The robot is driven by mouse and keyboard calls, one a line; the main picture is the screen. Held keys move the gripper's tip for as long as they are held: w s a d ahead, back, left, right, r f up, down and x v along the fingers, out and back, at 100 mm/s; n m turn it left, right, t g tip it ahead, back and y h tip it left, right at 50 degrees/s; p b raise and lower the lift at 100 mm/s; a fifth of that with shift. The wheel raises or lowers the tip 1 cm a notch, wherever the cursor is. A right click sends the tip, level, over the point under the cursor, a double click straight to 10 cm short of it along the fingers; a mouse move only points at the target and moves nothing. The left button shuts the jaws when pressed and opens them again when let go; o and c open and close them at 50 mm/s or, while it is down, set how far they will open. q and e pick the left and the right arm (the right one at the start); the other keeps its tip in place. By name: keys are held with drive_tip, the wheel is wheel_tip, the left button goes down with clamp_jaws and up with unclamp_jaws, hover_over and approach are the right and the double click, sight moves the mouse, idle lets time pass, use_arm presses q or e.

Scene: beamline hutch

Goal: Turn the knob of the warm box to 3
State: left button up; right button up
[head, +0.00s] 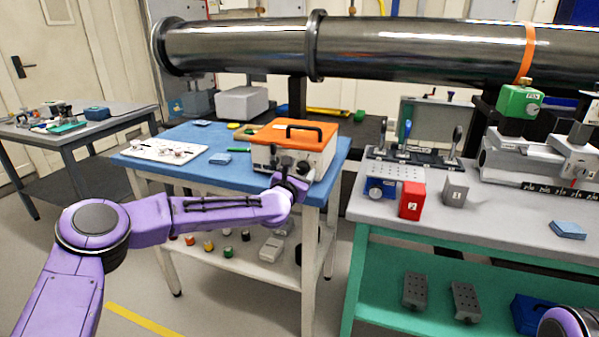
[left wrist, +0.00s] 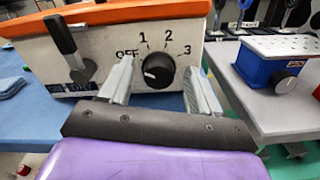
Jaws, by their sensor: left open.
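The warm box (head: 262,157) is off-white with an orange lid and a black handle, on the blue table. Its front panel (left wrist: 105,62) fills the upper left wrist view. The round black knob (left wrist: 158,70) has labels OFF, 1, 2 and 3 around it. Its white mark is on the left side, nearest OFF. My left gripper (left wrist: 158,70) is open, with one finger on each side of the knob. Whether they touch it I cannot tell. In the head view my left gripper (head: 290,172) is at the box's front and hides the knob. My right gripper is out of view.
A lever (left wrist: 66,45) sticks out of the panel left of the knob. A white tray (head: 158,150) lies on the blue table (head: 205,172). To the right, a grey bench (head: 480,215) holds a blue device (left wrist: 270,68) and a red block (head: 412,200).

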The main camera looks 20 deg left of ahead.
use_arm(q)
drive_tip(key=c, duration=1.1)
drive_tip(key=shift+o, duration=0.2)
